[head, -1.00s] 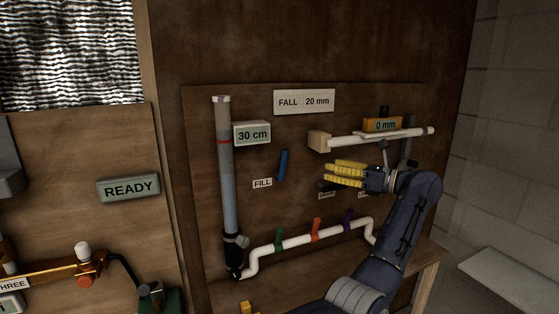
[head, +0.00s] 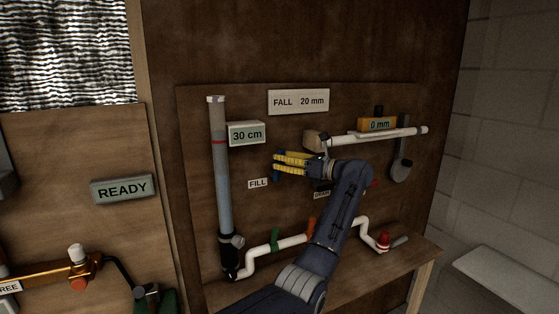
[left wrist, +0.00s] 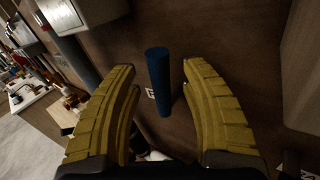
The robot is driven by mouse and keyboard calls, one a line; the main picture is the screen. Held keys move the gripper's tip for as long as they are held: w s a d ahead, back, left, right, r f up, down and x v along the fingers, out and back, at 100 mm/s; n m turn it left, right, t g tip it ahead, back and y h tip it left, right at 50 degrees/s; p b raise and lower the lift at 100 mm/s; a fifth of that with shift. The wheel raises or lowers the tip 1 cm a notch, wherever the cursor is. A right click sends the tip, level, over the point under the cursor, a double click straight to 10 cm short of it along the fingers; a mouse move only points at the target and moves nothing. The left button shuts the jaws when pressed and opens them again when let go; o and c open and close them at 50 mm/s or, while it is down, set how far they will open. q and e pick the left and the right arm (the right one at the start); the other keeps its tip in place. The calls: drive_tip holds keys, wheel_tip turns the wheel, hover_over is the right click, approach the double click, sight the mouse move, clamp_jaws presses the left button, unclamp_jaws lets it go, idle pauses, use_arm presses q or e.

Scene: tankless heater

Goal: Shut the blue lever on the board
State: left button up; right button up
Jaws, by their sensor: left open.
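The blue lever (left wrist: 158,82) stands out from the board in the left wrist view, between the two yellow fingers of my left gripper (left wrist: 158,70). In the head view my left gripper (head: 279,163) is at the lever, above and right of the FILL label (head: 258,183), and its fingers cover most of the lever. The fingers are open, with visible room on both sides of the lever. My right gripper is not in view.
A clear tube with a 30 cm sign (head: 247,134) stands left of the lever. A white horizontal bar (head: 388,137) is at upper right. My arm hides part of the board.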

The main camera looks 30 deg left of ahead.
use_arm(q)
drive_tip(key=shift+a, duration=0.9)
drive_tip(key=shift+c, duration=0.4)
clamp_jaws()
